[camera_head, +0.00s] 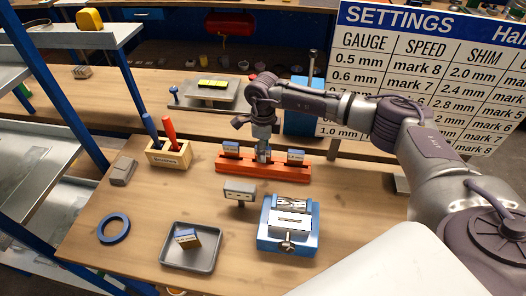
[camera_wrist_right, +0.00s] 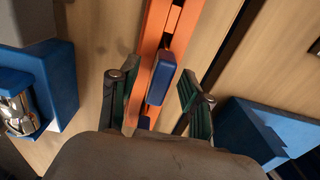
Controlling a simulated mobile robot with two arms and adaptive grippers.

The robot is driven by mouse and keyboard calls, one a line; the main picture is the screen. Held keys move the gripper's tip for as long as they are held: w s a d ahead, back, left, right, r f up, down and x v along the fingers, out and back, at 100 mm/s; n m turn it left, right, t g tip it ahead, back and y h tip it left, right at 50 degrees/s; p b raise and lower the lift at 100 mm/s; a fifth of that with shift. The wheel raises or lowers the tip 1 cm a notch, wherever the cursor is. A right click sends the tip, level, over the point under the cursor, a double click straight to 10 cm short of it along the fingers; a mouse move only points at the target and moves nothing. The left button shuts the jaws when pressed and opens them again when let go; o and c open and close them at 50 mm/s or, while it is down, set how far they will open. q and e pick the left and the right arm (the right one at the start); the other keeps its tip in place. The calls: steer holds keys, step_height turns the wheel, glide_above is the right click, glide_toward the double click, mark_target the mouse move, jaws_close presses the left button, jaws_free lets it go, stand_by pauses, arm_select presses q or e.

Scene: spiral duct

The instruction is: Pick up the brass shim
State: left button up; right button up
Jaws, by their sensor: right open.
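My right gripper (camera_head: 263,154) points down over the middle of a long orange rack (camera_head: 250,168). In the wrist view the gripper (camera_wrist_right: 152,82) is open, its two green-lined fingers on either side of a blue-topped block (camera_wrist_right: 161,78). I cannot tell whether they touch it. Two other blue-topped, labelled blocks stand in the rack, one at the left (camera_head: 231,148) and one at the right (camera_head: 296,156). A blue and brass-coloured block (camera_head: 187,238) lies tilted in a grey tray (camera_head: 205,262). The labels are too small to read, so I cannot tell which is the brass shim.
A blue vise (camera_head: 288,240) stands in front of the rack, with a small grey sign (camera_head: 239,191) to its left. A wooden holder (camera_head: 168,156) with screwdriver-like tools and a blue ring (camera_head: 114,229) are at left. A settings board (camera_head: 430,80) stands behind my right arm.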

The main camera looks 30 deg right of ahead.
jaws_close()
steer(key=shift+r, duration=0.1)
